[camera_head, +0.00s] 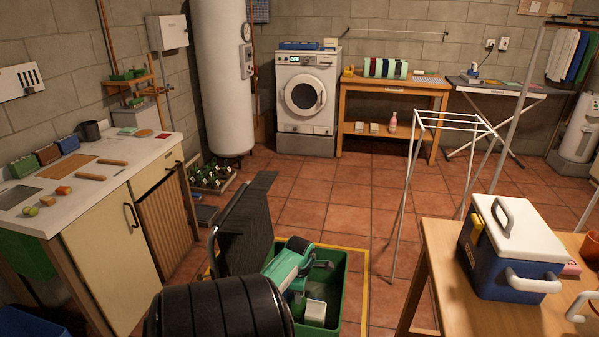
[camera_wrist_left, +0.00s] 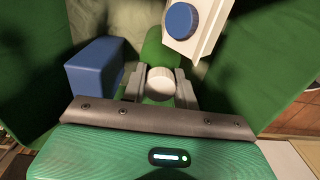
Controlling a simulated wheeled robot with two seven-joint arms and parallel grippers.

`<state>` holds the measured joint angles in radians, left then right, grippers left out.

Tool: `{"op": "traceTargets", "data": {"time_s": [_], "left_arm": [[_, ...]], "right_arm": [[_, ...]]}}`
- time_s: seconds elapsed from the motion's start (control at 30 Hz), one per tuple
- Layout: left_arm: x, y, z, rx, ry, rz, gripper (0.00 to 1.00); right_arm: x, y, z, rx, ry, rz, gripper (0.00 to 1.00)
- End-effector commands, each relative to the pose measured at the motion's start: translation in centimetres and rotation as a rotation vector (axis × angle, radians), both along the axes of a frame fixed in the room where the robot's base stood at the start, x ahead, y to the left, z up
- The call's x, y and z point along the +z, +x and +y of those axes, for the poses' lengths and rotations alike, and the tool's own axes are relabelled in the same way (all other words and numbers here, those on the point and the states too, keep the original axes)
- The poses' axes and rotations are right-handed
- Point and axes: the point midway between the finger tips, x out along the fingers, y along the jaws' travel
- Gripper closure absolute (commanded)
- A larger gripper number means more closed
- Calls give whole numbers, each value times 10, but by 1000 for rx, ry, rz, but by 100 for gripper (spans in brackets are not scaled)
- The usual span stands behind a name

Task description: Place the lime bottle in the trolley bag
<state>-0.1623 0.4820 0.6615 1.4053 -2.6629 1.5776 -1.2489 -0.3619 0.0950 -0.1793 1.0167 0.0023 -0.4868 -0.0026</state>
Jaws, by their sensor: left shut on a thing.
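The trolley bag (camera_head: 334,323) is an open green bag with a raised dark flap, low on the tiled floor in the head view. Its green walls (camera_wrist_left: 287,60) fill much of the left wrist view. My left gripper (camera_wrist_left: 163,88) is over the bag's opening, shut around the white cap (camera_wrist_left: 159,80) of a green bottle, the lime bottle (camera_wrist_left: 154,48). The bottle points down between the walls; its lower end is not clear. In the head view the gripper (camera_head: 322,264) hides most of it. My right gripper is not in view.
Inside the bag, a white container with a blue cap (camera_wrist_left: 181,21) and a blue box (camera_wrist_left: 92,70) stand near the bottle. A wooden table (camera_head: 440,255) with a cool box (camera_head: 508,250) is at right, a cabinet (camera_head: 105,235) at left. A drying rack (camera_head: 405,190) stands behind.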

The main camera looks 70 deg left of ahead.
Motion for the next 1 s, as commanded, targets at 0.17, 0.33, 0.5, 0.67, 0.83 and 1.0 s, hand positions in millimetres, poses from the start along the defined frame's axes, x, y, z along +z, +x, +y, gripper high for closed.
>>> {"op": "traceTargets", "data": {"time_s": [0.17, 0.33, 0.5, 0.67, 0.83, 1.0], "left_arm": [[-2, 0, 0, 0, 0, 0, 57], [-2, 0, 0, 0, 0, 0, 49], [-1, 0, 0, 0, 0, 0, 49], [10, 0, 2, -2, 4, 0, 49], [46, 0, 2, -6, 7, 1, 49], [83, 0, 2, -4, 5, 2, 49]], "right_arm": [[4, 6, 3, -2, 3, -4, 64], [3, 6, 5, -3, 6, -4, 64], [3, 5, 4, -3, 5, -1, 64], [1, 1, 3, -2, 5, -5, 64], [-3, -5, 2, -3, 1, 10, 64], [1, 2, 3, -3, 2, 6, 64]]}}
